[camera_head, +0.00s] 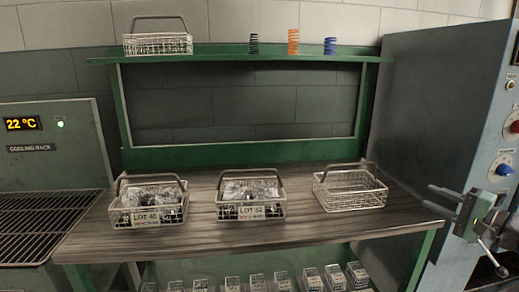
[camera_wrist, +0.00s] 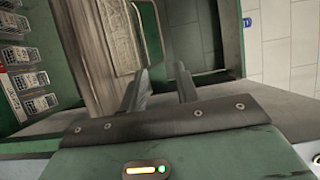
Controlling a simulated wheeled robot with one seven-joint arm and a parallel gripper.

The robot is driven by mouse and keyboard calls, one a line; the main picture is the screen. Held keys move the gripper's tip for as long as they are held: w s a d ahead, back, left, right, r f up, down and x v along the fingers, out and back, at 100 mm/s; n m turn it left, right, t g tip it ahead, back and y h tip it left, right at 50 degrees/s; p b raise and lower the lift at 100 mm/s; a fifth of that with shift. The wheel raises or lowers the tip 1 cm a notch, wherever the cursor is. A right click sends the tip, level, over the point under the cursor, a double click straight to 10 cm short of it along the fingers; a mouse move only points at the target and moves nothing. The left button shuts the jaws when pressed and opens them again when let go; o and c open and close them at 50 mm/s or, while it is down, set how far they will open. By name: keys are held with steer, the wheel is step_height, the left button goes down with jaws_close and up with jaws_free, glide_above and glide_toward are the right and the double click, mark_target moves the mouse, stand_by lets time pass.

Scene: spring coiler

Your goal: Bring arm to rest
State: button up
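My gripper (camera_wrist: 162,82) shows in the wrist view, with two dark fingers reaching up the picture from a dark plate on a green body. The fingers stand apart with nothing seen between them, so it is open and empty. Past the fingers the wrist view shows the bench top (camera_wrist: 100,65) turned on its side.
On the bench (camera_head: 300,232) stand baskets marked LOT 40 (camera_head: 146,219) and LOT 52 (camera_head: 250,212), plus an empty one (camera_head: 350,200). The shelf (camera_head: 215,58) bears springs and a basket (camera_head: 157,44). A cooling rack (camera_head: 35,170) and a machine (camera_head: 430,110) flank it.

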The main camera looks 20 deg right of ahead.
steer(key=w+a+f+n+g+p, duration=0.2)
steer(key=w+a+n+g, duration=0.35)
steer(key=w+a, duration=0.45)
steer(key=w+a+r+n+g+h+p, duration=0.1)
steer(key=w+a+n+g+h, duration=0.2)
steer(key=a+n, duration=0.8)
steer(key=s+a+r+g+p, duration=0.15)
steer(key=s+a, duration=0.25)
steer(key=a, duration=0.4)
steer(key=s+a+r+g, duration=0.1)
steer(key=s+a+g, duration=0.25)
steer(key=a, duration=0.45)
steer(key=s+a+r+n+g, duration=0.1)
steer(key=s+a+n+g, duration=0.1)
steer(key=s, duration=0.7)
steer(key=s+a+r+n+g+p, duration=0.1)
steer(key=s+a+r+n+g, duration=0.1)
steer(key=s+a+n, duration=0.3)
steer(key=s+a, duration=0.2)
steer(key=s, duration=0.2)
steer(key=shift+a+r+p, duration=0.25)
steer(key=shift+p, duration=0.05)
